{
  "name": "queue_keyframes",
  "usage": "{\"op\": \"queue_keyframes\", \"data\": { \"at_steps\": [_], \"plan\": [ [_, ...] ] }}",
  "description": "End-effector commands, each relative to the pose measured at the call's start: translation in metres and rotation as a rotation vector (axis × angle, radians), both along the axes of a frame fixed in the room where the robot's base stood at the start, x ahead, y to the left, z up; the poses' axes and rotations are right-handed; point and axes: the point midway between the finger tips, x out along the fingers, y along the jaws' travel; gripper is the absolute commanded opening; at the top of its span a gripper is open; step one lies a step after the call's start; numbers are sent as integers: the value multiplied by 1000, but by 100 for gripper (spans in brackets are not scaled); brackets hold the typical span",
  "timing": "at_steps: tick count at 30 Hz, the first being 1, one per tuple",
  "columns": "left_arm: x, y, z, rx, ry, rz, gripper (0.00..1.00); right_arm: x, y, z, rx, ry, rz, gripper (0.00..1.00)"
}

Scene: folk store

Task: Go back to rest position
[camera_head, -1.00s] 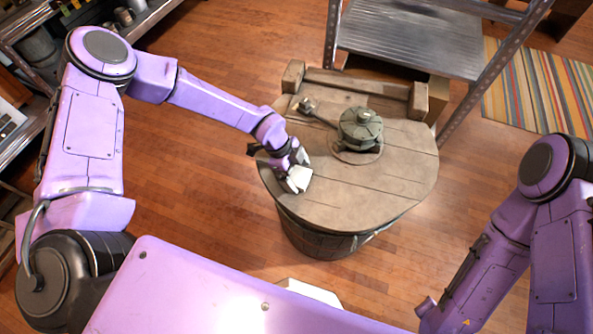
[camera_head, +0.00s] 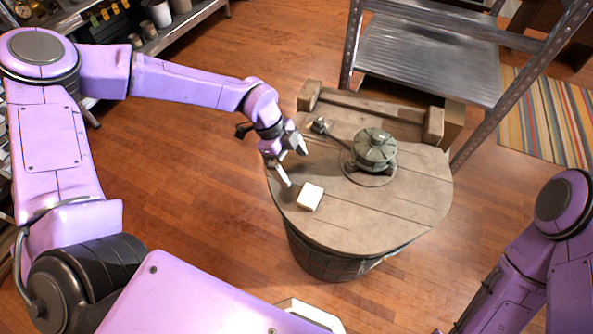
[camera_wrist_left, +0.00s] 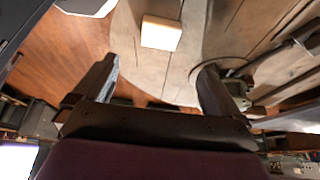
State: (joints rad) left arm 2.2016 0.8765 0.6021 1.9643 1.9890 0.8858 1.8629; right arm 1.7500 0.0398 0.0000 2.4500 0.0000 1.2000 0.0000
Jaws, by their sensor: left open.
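My left gripper (camera_head: 291,163) is open and empty above the left edge of the round wooden barrel table (camera_head: 400,215). Its two spread fingers also show in the left wrist view (camera_wrist_left: 160,85). A small white block (camera_head: 310,196) lies on the table top, just in front of and to the right of the fingers, apart from them. It also shows in the left wrist view (camera_wrist_left: 161,33), beyond the fingertips. My right arm comes in at the lower right; its gripper is out of view.
A green-grey metal device (camera_head: 375,151) with a handle stands on the table, right of my left gripper. A wooden bar frame (camera_head: 370,105) runs along the table's back. A metal step shelf (camera_head: 430,60) stands behind. Shelves are at upper left. Open floor lies left of the table.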

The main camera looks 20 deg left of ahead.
Motion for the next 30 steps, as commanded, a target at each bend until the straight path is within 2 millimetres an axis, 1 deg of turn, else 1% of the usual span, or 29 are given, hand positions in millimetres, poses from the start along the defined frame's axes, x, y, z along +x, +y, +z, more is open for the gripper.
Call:
{"op": "queue_keyframes", "data": {
  "at_steps": [14,17,18,20,21,23,24,26,27,29,30],
  "plan": [
    [0,0,0,0,-1,-2,98,0,0,0,0,0,0,43],
    [-1,0,0,1,-29,-73,98,0,0,0,0,0,0,43],
    [-1,3,-1,13,-62,-151,98,0,0,0,0,0,0,43],
    [-2,11,-7,71,-149,-358,98,0,0,0,0,0,0,43],
    [-6,21,-16,136,-213,-551,98,0,0,0,0,0,0,43],
    [-18,39,-37,268,-280,-926,98,0,0,0,0,0,0,43],
    [-28,52,-53,349,-295,-1194,98,0,0,0,0,0,0,43],
    [-45,69,-77,449,-282,-1614,98,0,0,0,0,0,0,43],
    [-57,80,-91,496,-253,-1904,98,0,0,0,0,0,0,43],
    [-74,93,-110,530,-189,-2345,98,0,0,0,0,0,0,43],
    [-87,99,-122,526,-137,-2641,98,0,0,0,0,0,0,43]
  ]
}}
